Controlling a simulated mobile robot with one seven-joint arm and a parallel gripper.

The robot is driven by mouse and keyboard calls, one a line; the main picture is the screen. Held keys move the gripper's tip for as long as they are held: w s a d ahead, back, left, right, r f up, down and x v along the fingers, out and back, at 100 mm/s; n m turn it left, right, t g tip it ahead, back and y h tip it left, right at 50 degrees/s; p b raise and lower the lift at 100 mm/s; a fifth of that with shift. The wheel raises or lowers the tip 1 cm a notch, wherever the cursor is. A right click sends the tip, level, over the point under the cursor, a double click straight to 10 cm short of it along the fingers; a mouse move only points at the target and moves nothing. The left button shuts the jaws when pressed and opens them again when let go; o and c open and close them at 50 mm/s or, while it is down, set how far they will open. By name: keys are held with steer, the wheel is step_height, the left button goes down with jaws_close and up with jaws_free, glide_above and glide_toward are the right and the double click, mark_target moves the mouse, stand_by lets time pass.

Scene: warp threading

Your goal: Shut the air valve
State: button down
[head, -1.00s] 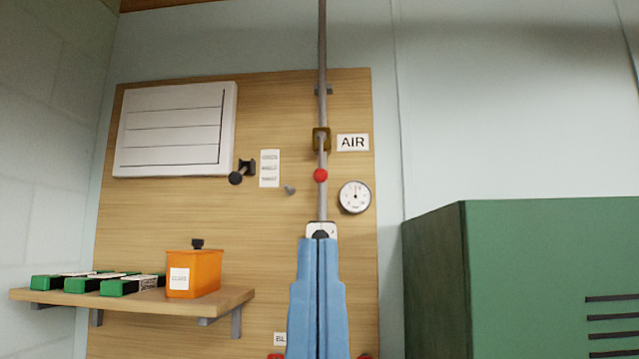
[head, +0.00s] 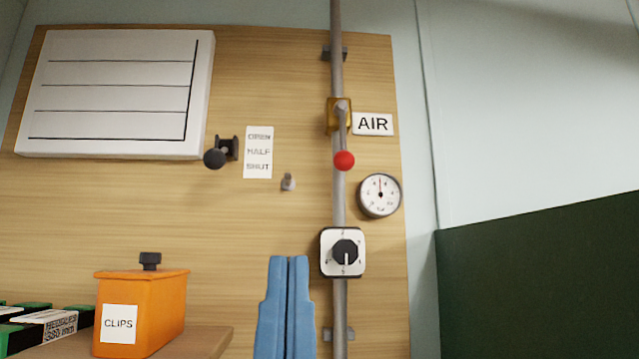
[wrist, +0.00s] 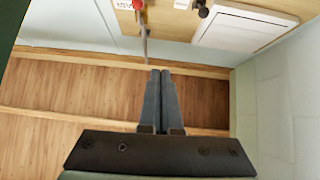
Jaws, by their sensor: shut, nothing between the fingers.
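The air valve (head: 334,115) is a brass-coloured body on the vertical grey pipe (head: 337,212), beside a sign reading AIR (head: 373,124). Its lever hangs down along the pipe and ends in a red ball (head: 344,160). The red ball also shows at the top edge of the wrist view (wrist: 137,4). My gripper (head: 288,258) has blue fingers, shut and empty, pointing up. In the head view it is below and left of the red ball, apart from it. In the wrist view the fingertips (wrist: 160,72) appear below the ball.
A round gauge (head: 380,195) and a black rotary knob (head: 345,252) sit by the pipe. Left are a black-ball lever (head: 215,158), an OPEN/HALF/SHUT plate (head: 259,152), a small peg (head: 288,182) and a white slatted panel (head: 120,90). An orange CLIPS box (head: 142,305) stands lower left; a green cabinet (head: 540,280), right.

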steer(key=w+d+r+m+g+h+p, duration=0.35)
steer(key=w+d+r+m+h, duration=0.2)
steer(key=d+r, duration=0.2)
steer(key=w+d+r+m+g+h+p, duration=0.35)
steer(key=d+r+m, duration=0.25)
steer(key=r, duration=0.2)
steer(key=w+a+r+g+y+p, duration=0.1)
steer(key=w+r+y+p, duration=0.3)
steer(key=w+y, duration=0.3)
steer(key=shift+a+m+g+p, duration=0.2)
steer(key=shift+m+g+p, duration=0.15)
steer(key=shift+m, duration=0.1)
